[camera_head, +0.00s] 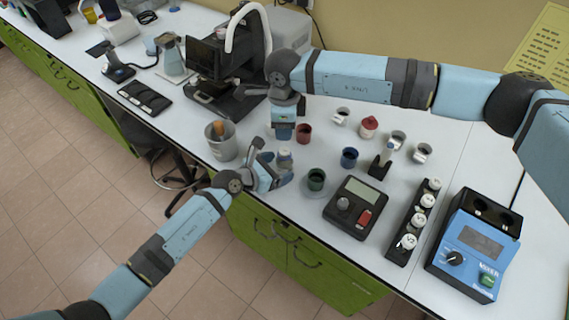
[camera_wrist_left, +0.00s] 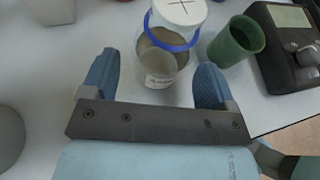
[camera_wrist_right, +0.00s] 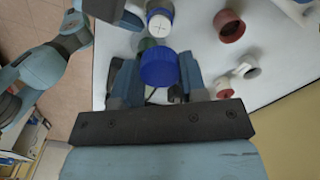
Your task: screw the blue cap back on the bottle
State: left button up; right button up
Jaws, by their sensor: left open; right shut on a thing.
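The bottle (camera_wrist_left: 160,62) is a clear jar with a white top marked with a cross and a blue ring at its neck. It stands on the table and shows in the head view (camera_head: 284,160) and right wrist view (camera_wrist_right: 158,20). My left gripper (camera_head: 279,173) is open; in the left wrist view its fingers (camera_wrist_left: 156,80) lie to either side of the bottle's lower part, with no clear contact. The blue cap (camera_wrist_right: 159,68) is between the fingers of my right gripper (camera_wrist_right: 158,78), which is shut on it. In the head view my right gripper (camera_head: 283,137) is behind the bottle.
A green cup (camera_head: 316,179) stands close right of the bottle, a blue cup (camera_head: 349,157) farther right, and a dark red cup (camera_head: 304,133) behind. A grey beaker (camera_head: 221,141) stands left. A meter (camera_head: 356,206), a vial rack (camera_head: 415,221) and a blue mixer (camera_head: 476,246) fill the right side.

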aim_at(278, 167)
pick_arm(q)
jog(key=shift+x, duration=1.55)
jog(key=c, duration=1.4)
jog(key=shift+o, duration=0.2)
pick_arm(e)
jog(key=shift+f, duration=2.5)
jog(key=shift+f, duration=0.1)
jog(key=shift+f, duration=0.8)
